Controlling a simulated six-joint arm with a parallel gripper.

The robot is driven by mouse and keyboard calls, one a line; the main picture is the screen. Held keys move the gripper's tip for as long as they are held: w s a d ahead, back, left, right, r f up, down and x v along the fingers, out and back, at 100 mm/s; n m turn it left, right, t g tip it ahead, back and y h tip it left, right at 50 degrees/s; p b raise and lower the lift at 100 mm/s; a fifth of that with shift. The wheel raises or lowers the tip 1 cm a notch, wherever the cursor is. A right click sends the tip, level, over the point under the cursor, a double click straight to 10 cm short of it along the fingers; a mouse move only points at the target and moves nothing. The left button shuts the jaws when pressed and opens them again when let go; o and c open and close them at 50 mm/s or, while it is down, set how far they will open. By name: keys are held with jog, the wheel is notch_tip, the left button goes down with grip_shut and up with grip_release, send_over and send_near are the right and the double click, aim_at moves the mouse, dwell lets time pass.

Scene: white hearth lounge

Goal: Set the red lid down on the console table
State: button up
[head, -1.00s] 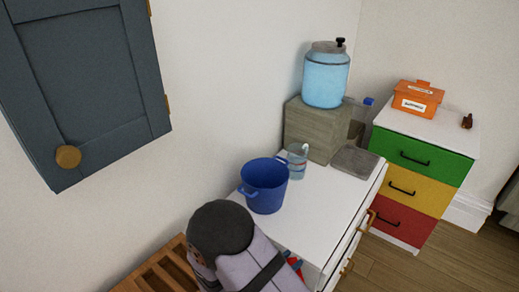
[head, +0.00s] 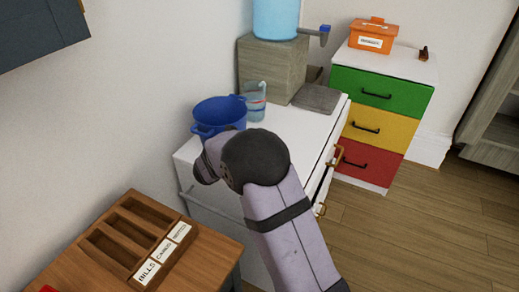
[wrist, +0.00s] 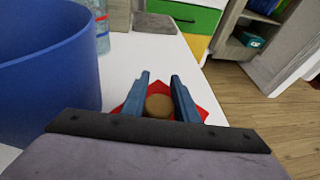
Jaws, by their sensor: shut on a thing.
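The red lid (wrist: 201,113) with its round tan knob (wrist: 159,107) shows in the wrist view. My gripper (wrist: 163,84) is shut on the knob, one blue finger on each side. The lid is over the white tabletop (wrist: 130,65), near its right edge; I cannot tell whether it touches. In the head view the white table (head: 301,125) has drawers at its front; I take it for the console table. My arm hides the gripper and lid there.
A blue pot (head: 219,113) stands close left of the gripper, also in the wrist view (wrist: 45,70). A wooden sorter (head: 133,238) sits front left.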

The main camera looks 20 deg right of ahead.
jog(key=shift+w+d+r+b, duration=2.45)
jog(key=shift+d+r+b, duration=0.6)
jog(key=shift+d, duration=0.85)
jog(key=shift+f+b, duration=0.75)
jog(key=shift+f, duration=4.2)
jog(key=o, duration=1.1)
jog(key=shift+c, duration=0.2)
jog(key=shift+o, duration=0.4)
jog(key=v, duration=1.2)
jog(key=shift+f, duration=0.15)
